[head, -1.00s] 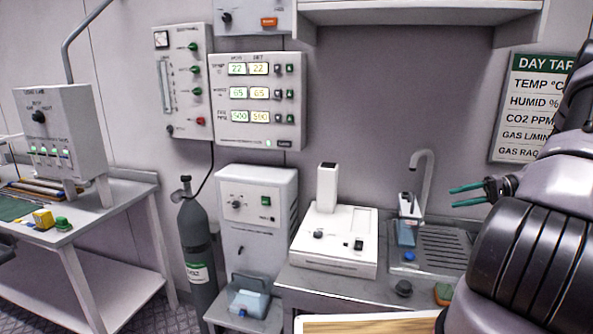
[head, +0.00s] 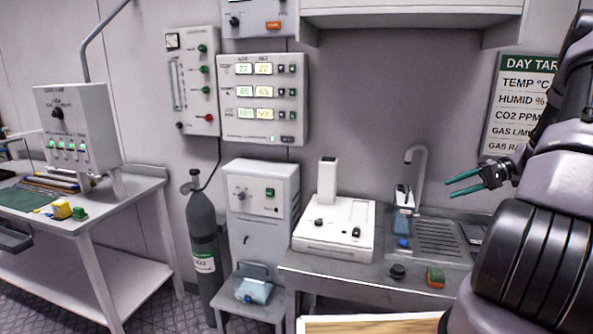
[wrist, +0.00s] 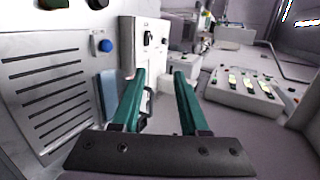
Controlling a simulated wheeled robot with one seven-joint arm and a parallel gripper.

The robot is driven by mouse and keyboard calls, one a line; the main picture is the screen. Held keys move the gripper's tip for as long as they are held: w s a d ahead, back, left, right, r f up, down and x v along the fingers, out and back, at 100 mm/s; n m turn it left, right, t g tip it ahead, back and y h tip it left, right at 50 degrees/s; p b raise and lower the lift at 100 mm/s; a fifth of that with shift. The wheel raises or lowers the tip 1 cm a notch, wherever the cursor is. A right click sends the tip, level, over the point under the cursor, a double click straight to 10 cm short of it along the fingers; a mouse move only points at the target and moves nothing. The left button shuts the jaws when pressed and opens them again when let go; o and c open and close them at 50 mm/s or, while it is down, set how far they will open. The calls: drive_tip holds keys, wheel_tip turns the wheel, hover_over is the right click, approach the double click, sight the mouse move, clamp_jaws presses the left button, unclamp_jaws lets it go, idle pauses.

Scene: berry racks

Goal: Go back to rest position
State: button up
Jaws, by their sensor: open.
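My gripper (head: 464,184) is open and empty, with two green fingers, at the right of the head view. It hangs in the air in front of the wall, above and to the right of the sink (head: 438,238). In the wrist view my gripper (wrist: 158,82) shows its two fingers apart with nothing between them. My dark and grey arm fills the right edge of the head view.
A white instrument (head: 338,228) stands on the counter left of the sink. A grey gas cylinder (head: 203,245) stands beside a white cabinet (head: 262,204). A workbench (head: 110,200) is at the left. A wooden board (head: 370,324) lies at the bottom.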

drive_tip(key=s+a+r+g+h, duration=0.1)
drive_tip(key=s+a+r+h, duration=0.2)
drive_tip(key=a+r, duration=0.45)
drive_tip(key=s+a+r+h, duration=0.3)
drive_tip(key=a+r, duration=0.4)
drive_tip(key=r, duration=0.2)
drive_tip(key=s+a+r+t+h, duration=0.1)
drive_tip(key=s+a+r+t, duration=0.1)
drive_tip(key=s, duration=0.4)
drive_tip(key=s+a+r+m+t+h, duration=0.1)
drive_tip(key=s+a+r+t+h, duration=0.1)
drive_tip(key=s+a+r, duration=0.2)
drive_tip(key=s+a+r+t+h, duration=0.1)
drive_tip(key=s+a+r+t, duration=0.1)
drive_tip(key=s, duration=0.6)
drive_tip(key=shift+a+r, duration=0.5)
drive_tip(key=shift+r, duration=0.25)
drive_tip(key=shift+s, duration=0.1)
drive_tip(key=shift+c, duration=0.3)
